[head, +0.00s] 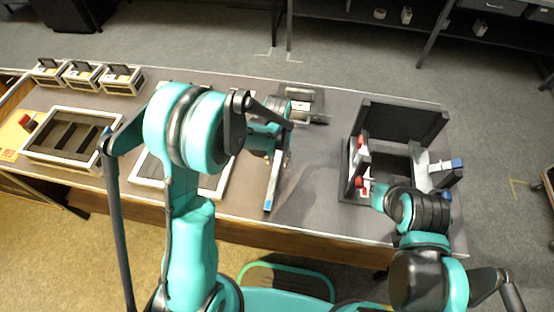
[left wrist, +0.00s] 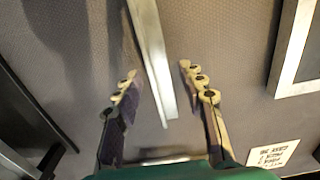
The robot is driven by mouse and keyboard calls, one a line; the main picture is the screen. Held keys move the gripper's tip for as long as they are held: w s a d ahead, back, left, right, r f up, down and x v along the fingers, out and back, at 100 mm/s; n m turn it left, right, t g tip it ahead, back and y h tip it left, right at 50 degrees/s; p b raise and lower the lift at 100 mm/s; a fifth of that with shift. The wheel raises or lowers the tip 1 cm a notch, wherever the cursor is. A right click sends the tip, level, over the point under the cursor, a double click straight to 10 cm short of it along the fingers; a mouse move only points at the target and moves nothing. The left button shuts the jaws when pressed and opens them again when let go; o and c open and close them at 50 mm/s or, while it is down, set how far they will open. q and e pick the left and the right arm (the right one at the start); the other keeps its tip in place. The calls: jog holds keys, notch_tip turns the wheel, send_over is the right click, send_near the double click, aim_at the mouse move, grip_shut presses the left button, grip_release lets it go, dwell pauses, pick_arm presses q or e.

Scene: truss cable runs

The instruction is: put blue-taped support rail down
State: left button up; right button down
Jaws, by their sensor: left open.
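The support rail (head: 272,185) is a thin pale bar with blue tape at its near end, lying lengthwise on the grey worktop in the middle. In the left wrist view the rail (left wrist: 152,55) runs between my left gripper's fingers (left wrist: 158,74), which are spread with a gap on both sides. In the head view my left gripper (head: 281,148) is over the rail's far part, partly hidden by my own arm. My right arm reaches to the black fixture at the right; its fingers are hard to make out there.
The black fixture (head: 401,122) with red and blue parts stands at the right. A pale-framed tray (head: 62,161) and several small boxes (head: 82,75) are at the left. Another pale frame (head: 222,180) lies left of the rail. A small device (head: 303,104) sits behind.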

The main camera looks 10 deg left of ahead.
pick_arm(q)
notch_tip(320, 180, up, 11)
jog(key=p, duration=0.3)
jog(key=s+a+r+t, duration=0.3)
jog(key=s+r, duration=0.2)
jog(key=s, duration=0.3)
jog(key=s+a+r+t, duration=0.4)
jog(key=s+r, duration=0.2)
jog(key=s, duration=0.1)
jog(key=shift+s+a+r, duration=0.25)
jog(key=shift+s, duration=0.1)
